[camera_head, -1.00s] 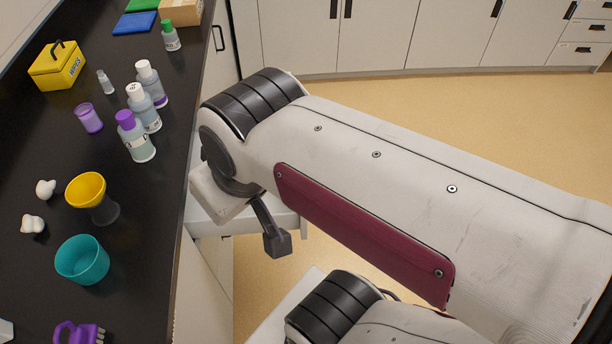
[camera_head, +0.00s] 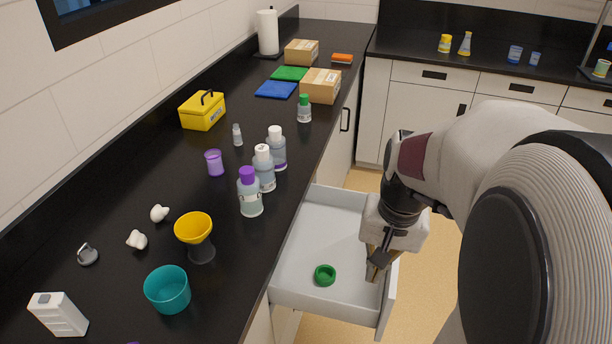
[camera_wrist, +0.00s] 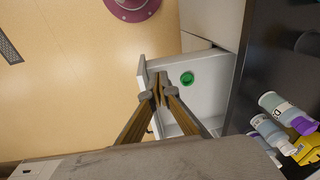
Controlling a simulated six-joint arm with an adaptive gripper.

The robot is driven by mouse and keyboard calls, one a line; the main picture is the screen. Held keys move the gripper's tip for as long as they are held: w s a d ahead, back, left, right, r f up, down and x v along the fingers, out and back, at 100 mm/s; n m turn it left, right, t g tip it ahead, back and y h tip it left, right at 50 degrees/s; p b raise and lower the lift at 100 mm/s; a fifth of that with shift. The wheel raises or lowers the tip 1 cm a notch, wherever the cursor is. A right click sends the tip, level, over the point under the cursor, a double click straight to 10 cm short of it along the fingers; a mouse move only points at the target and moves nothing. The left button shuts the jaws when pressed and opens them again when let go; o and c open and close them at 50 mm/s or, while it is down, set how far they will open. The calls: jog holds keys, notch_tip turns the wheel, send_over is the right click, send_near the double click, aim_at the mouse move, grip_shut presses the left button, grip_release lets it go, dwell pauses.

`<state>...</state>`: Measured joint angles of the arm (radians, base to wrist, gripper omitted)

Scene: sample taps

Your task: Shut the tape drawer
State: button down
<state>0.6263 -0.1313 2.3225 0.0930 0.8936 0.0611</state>
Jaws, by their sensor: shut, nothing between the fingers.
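The drawer (camera_head: 312,285) stands pulled out from under the black counter, with a green tape roll (camera_head: 325,275) lying on its floor. My gripper (camera_head: 376,272) is shut and empty, pointing down at the drawer's front end. In the head view it overlaps the drawer's right side, near the front panel (camera_head: 386,306). In the wrist view the closed fingertips (camera_wrist: 154,90) appear over the front panel (camera_wrist: 146,75), with the tape roll (camera_wrist: 187,78) beyond them. I cannot tell whether the fingers touch the panel. The drawer's handle is hidden in the head view.
The black counter (camera_head: 120,190) above the drawer holds bottles (camera_head: 250,195), a yellow funnel (camera_head: 194,229), a teal cup (camera_head: 168,290) and a yellow wipes box (camera_head: 202,110).

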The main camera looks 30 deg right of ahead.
jog(key=d+f+m+t+y, duration=0.1)
jog(key=d+f+m, duration=0.7)
jog(key=d, duration=0.3)
jog(key=d+f+m+t+y, duration=0.1)
jog(key=d+f+m+y, duration=0.1)
jog(key=d+f+m, duration=0.7)
jog(key=d+m, duration=0.1)
jog(key=d, duration=0.2)
jog(key=shift+w+d, duration=0.25)
jog(key=shift+d, duration=0.05)
jog(key=shift+f, duration=0.15)
jog(key=w+a+f, duration=0.5)
jog(key=f, duration=0.4)
jog(key=shift+w+a, duration=0.2)
jog(key=shift+a, duration=0.05)
